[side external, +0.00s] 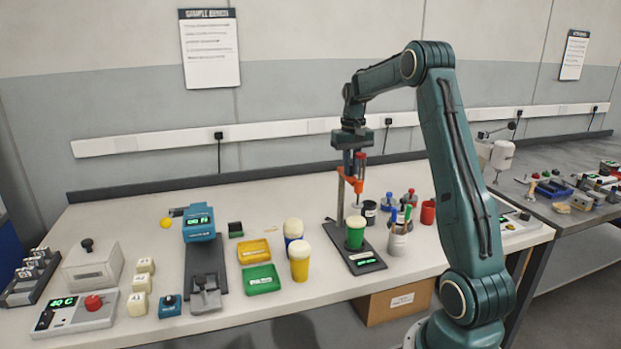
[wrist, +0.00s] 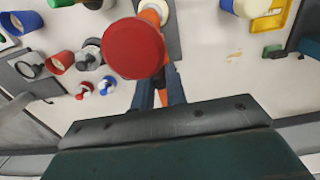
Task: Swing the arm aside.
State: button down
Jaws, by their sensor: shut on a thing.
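The swing arm (side external: 353,183) is an orange bar on a thin upright post, with a red cylinder (side external: 361,160) standing on it. In the wrist view the red cylinder's round top (wrist: 133,48) hides much of the orange arm (wrist: 160,76). My gripper (side external: 348,168) points down with its blue fingers shut on the orange arm. The exact contact between the fingers and the arm is partly hidden.
Yellow cup (side external: 299,263) and green tray (side external: 261,279) stand left of the plate. A white pen holder (side external: 397,240), a dark jar (side external: 370,212) and a red mug (side external: 428,212) stand close on the right. Small blue-capped and red-capped bottles are behind. Bench front is fairly clear.

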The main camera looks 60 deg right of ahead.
jog(key=shift+w, duration=0.1)
jog(key=w+m, duration=0.8)
jog(key=m, duration=1)
jog(key=shift+w, duration=0.2)
dwell(0.3)
jog(key=shift+d+r, duration=0.1)
jog(key=c, duration=1.4)
grip_release()
